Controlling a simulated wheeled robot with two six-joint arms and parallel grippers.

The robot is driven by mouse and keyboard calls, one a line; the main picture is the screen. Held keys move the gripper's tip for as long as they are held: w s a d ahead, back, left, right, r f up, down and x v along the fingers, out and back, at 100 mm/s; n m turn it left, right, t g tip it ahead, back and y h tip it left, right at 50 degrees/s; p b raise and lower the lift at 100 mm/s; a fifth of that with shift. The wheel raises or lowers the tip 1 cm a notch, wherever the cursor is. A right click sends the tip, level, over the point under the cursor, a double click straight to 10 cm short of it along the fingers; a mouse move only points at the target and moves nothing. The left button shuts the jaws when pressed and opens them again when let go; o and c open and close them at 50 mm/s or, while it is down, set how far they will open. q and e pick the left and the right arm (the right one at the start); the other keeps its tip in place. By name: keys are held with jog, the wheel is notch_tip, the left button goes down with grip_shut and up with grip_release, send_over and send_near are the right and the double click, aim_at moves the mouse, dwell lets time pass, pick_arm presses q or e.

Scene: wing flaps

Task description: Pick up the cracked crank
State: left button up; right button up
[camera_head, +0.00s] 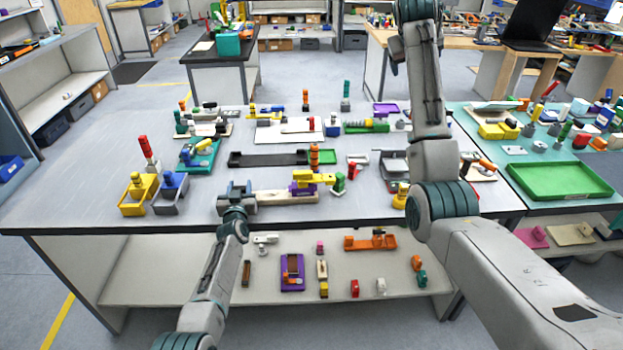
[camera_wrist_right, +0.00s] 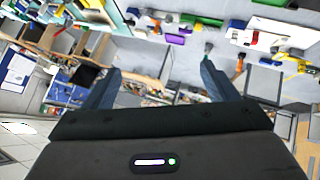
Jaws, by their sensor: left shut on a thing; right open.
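My left gripper (camera_head: 238,192) is at the near middle of the grey table, at the left end of a beige board (camera_head: 270,197). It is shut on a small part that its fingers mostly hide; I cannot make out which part. A purple mount (camera_head: 302,189) with a yellow arm (camera_head: 318,178) sits on the board, to the right of the gripper. I cannot pick out a cracked crank by any visible crack. My right arm is raised at the right of the head view, its gripper out of that frame. In the right wrist view my right gripper (camera_wrist_right: 158,82) is open and empty.
Yellow (camera_head: 133,206) and grey (camera_head: 166,200) bins stand at the table's left front. A black tray (camera_head: 266,159) lies behind the board. A lower shelf (camera_head: 190,268) holds several small parts. A green tray (camera_head: 560,182) lies on the right table.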

jog(key=w+a+f+g+y, duration=0.1)
jog(key=a+f+y, duration=0.1)
jog(key=a+f, duration=1)
jog(key=g+y, duration=0.2)
send_near(303, 172)
jog(key=shift+x, duration=4.5)
jog(key=shift+a, duration=0.1)
jog(key=shift+c, duration=0.4)
jog(key=c, duration=1)
